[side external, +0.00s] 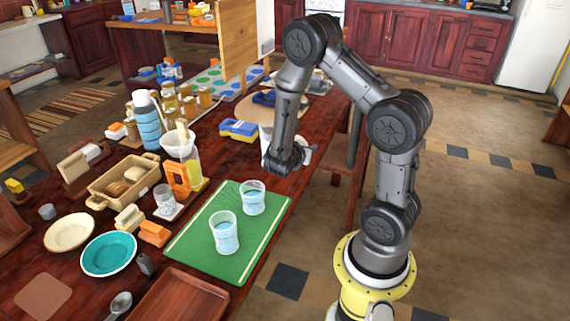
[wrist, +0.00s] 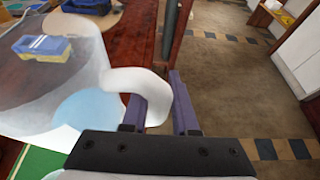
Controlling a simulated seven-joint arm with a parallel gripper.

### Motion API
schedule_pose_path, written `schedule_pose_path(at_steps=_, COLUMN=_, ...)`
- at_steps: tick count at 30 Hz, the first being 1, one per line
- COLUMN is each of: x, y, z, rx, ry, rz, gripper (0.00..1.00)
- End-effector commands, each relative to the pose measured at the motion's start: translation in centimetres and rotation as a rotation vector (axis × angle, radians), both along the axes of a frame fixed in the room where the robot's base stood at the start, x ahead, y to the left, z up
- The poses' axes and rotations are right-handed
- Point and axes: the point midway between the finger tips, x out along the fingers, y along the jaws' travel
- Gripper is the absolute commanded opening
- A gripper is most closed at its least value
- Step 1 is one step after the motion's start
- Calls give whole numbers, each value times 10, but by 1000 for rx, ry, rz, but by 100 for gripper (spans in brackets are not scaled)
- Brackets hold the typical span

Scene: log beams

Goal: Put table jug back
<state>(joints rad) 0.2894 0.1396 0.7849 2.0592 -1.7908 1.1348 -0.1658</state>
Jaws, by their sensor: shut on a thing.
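The table jug (wrist: 60,85) is large, whitish and translucent, with some pale blue at its bottom in the wrist view. Its white handle (wrist: 138,82) passes between the two fingers of my gripper (wrist: 158,108), which is shut on it. In the side view the jug (side external: 266,142) is mostly hidden behind my gripper (side external: 290,165), near the table's right edge and beyond the green mat. I cannot tell whether it touches the table.
Two glasses of water (side external: 224,236) (side external: 252,199) stand on the green mat (side external: 185,240). A blue and yellow sponge (side external: 239,130) lies beyond the jug. A pitcher (side external: 183,148), an orange stand (side external: 178,184) and a basket (side external: 108,193) crowd the left. A wooden panel (side external: 238,40) rises behind.

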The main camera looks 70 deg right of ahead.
Motion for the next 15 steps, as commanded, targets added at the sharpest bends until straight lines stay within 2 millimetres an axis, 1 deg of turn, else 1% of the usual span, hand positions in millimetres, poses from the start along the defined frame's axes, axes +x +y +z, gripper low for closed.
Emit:
schedule_pose_path(at_steps=1, x=7, y=-10, z=-6, rx=0, ry=0, rz=-4, gripper=0)
schedule_pose_path(at_steps=7, x=38, y=-43, z=-26, rx=-1, ry=-1, rz=-3, gripper=0)
schedule_pose_path(at_steps=12, x=54, y=-60, z=-54, rx=0, ry=1, rz=-2, gripper=0)
schedule_pose_path(at_steps=15, x=62, y=-68, z=-67, rx=-1, ry=-1, rz=1, gripper=0)
